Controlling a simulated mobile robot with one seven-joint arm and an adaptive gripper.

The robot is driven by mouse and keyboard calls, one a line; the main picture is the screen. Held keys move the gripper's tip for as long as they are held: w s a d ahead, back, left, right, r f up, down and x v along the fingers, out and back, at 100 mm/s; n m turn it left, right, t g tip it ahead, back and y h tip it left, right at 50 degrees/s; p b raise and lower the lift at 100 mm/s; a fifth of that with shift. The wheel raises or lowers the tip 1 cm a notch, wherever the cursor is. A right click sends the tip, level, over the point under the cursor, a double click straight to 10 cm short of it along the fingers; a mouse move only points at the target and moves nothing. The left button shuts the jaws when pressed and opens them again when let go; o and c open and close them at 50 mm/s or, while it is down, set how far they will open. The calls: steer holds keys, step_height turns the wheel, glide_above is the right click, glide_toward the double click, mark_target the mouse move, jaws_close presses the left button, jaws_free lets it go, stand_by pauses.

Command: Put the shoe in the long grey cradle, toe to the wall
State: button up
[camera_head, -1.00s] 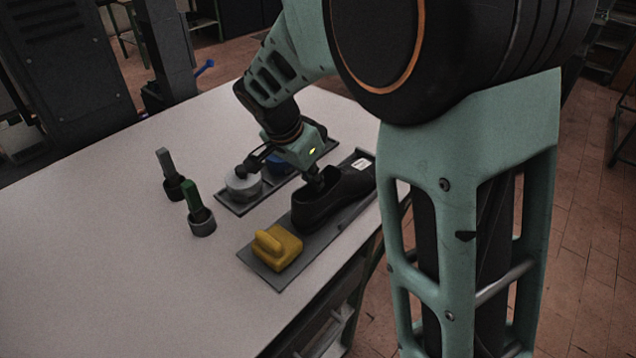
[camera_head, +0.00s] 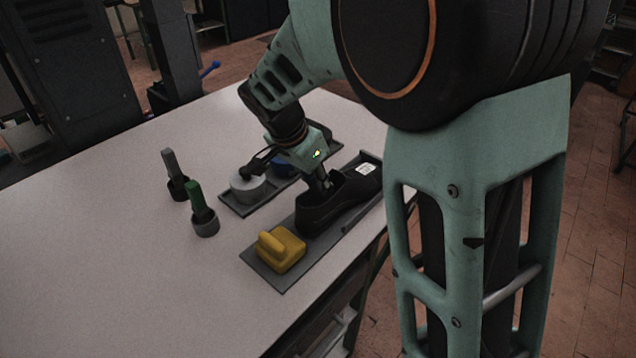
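The black shoe (camera_head: 345,200) lies lengthwise in the long grey cradle (camera_head: 268,277), its opening toward the near left and its front toward the raised far end (camera_head: 370,156). A white label sits on its upper. The toe tip is partly hidden by my arm, so I cannot tell whether it touches the wall. My gripper (camera_head: 286,178) is above the near part of the shoe with its fingers spread wide. One finger is at the shoe's opening; the other reaches left over a grey round piece. Nothing shows between the fingers.
A yellow block with a handle (camera_head: 281,252) sits at the cradle's near end. Two upright handled tools (camera_head: 204,217) stand left. The table's left is clear.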

steer(key=v, duration=1.2)
